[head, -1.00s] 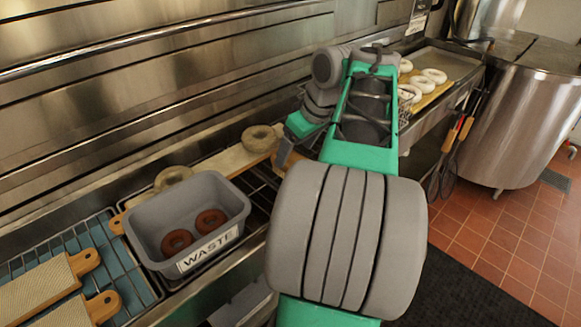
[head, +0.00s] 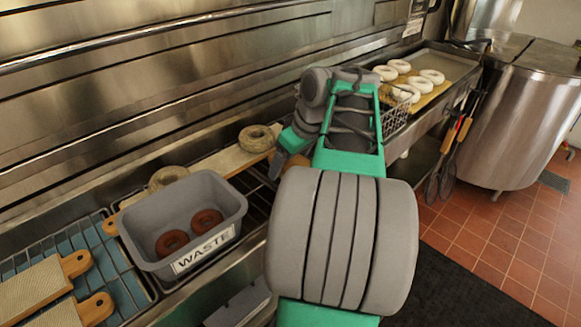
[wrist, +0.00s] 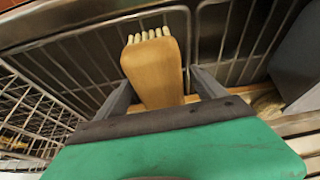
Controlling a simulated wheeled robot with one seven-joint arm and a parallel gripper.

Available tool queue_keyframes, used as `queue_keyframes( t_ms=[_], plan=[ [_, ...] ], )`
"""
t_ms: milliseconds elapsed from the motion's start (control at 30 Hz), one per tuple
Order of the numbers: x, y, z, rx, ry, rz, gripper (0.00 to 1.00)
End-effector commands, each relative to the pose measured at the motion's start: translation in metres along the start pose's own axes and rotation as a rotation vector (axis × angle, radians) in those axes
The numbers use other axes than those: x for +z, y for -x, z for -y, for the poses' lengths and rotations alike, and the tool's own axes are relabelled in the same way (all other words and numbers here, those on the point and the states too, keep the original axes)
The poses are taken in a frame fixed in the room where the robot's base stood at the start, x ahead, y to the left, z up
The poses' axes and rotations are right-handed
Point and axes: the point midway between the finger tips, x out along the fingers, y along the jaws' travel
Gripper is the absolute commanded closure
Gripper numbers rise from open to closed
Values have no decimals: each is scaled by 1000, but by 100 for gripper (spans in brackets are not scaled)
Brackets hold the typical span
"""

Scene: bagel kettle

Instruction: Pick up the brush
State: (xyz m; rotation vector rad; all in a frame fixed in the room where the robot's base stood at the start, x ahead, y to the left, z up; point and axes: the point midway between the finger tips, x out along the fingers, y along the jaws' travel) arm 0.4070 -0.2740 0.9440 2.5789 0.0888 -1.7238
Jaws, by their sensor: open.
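The brush (wrist: 152,70) shows in the wrist view as a tan wooden block with a row of pale bristles at its far end. It lies over a dark wire rack. My gripper (wrist: 162,82) is open, with one dark finger on each side of the brush's near part. I cannot tell whether either finger touches it. In the head view my gripper (head: 281,160) is low over the rack, left of my arm, and the brush cannot be made out clearly there.
A grey WASTE bin (head: 236,205) holding two brown bagels stands left of my gripper. A board (head: 222,163) with pale bagels lies behind. A wire basket (head: 396,118) is close right of my arm, seen also in the wrist view (wrist: 30,115). Steel wall panels rise behind.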

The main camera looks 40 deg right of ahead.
Motion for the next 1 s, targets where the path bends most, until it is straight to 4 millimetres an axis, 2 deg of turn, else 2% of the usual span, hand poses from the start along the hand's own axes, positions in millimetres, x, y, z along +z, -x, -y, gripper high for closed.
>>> queue_keyframes(
  t_ms=[233,1000],
  plan=[
    [0,0,0,0,0,0,21],
    [0,0,0,0,0,0,84]
  ],
)
